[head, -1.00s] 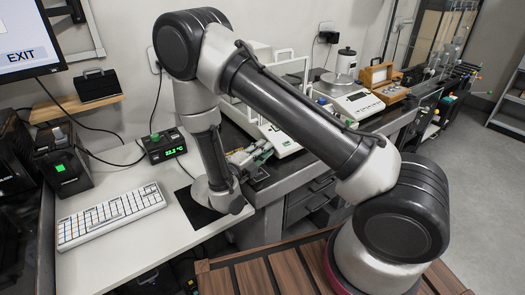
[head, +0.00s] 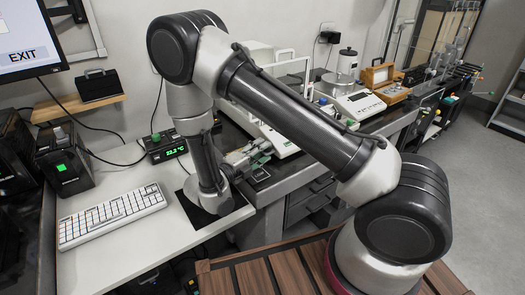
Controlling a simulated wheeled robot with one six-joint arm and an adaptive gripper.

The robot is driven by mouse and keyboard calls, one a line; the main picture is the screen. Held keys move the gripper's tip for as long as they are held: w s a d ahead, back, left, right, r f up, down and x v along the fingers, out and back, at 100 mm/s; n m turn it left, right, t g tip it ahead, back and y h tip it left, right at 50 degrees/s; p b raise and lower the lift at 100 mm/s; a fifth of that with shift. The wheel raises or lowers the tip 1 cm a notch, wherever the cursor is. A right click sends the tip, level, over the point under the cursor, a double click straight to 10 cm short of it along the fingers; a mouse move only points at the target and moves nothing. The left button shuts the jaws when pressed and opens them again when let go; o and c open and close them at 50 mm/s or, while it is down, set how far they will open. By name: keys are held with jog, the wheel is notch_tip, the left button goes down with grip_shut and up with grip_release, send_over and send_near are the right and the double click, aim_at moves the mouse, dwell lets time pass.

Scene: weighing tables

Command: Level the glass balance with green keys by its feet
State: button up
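A white balance (head: 283,143) with a tall clear draft shield in a white frame (head: 294,66) stands on the dark table behind my arm. My gripper (head: 246,158) points right from my wrist, close to the balance's front left corner. It is small and partly covered, so I cannot tell whether it touches the balance or whether its fingers are open or shut.
A white keyboard (head: 112,214) and a temperature display (head: 167,152) are on the white desk (head: 130,262) at left.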

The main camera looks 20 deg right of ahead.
jog(key=v, duration=1.1)
jog(key=s+d+r+m+g+y, duration=0.3)
jog(key=d+r+m+g, duration=0.3)
jog(key=d+r+m, duration=0.4)
jog(key=s+d+r+m+g+y, duration=0.25)
jog(key=d+r+m+g, duration=0.25)
jog(key=d+r+m, duration=0.55)
jog(key=s+d+r+m+t+y, duration=0.2)
jog(key=s+m+y, duration=0.3)
jog(key=m, duration=0.5)
jog(key=s+d+r+m+t+y, duration=0.3)
jog(key=s+r+m+t+y, duration=0.1)
jog(key=s+m, duration=0.5)
jog(key=shift+s+r+m+y, duration=0.2)
jog(key=shift+r+m+y, duration=0.35)
jog(key=shift+m, duration=0.7)
